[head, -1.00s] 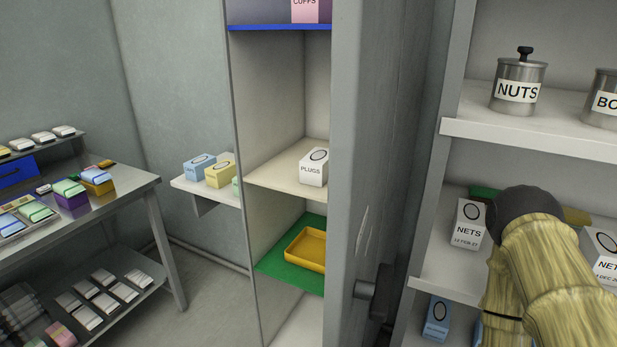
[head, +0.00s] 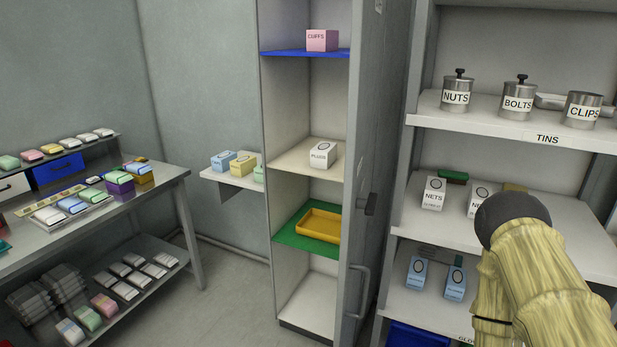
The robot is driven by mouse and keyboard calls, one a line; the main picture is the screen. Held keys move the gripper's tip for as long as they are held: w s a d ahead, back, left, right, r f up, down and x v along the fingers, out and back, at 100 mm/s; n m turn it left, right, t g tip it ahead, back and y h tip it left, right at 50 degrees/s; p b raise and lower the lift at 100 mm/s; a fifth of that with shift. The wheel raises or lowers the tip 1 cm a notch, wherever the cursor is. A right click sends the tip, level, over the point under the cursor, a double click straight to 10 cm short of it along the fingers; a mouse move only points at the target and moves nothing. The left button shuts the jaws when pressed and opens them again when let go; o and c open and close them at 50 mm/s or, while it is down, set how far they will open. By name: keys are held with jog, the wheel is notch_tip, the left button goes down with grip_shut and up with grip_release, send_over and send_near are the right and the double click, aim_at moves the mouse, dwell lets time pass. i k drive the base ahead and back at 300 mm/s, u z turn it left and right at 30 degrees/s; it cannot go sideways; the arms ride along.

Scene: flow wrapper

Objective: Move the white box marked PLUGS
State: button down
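A yellow sleeve-like arm of mine with a dark rounded end (head: 512,215) covers the lower right of the picture, in front of the right-hand shelves. It is well to the right of the PLUGS box. My gripper's fingers do not show.
The cabinet also holds a pink CUFFS box (head: 322,40) above and a yellow tray (head: 318,226) on a green shelf below. A grey door (head: 374,150) with a handle stands open at its right. A workbench (head: 160,185) is at left; floor between is clear.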

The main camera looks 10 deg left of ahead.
aim_at(323, 156)
jog(key=z, duration=0.05)
jog(key=k, duration=0.6)
jog(key=u, duration=1.2)
jog(key=i, duration=0.85)
jog(key=u, duration=0.9)
jog(key=i, duration=1.25)
jog(key=z, duration=1)
jog(key=i, duration=1)
jog(key=z, duration=1.1)
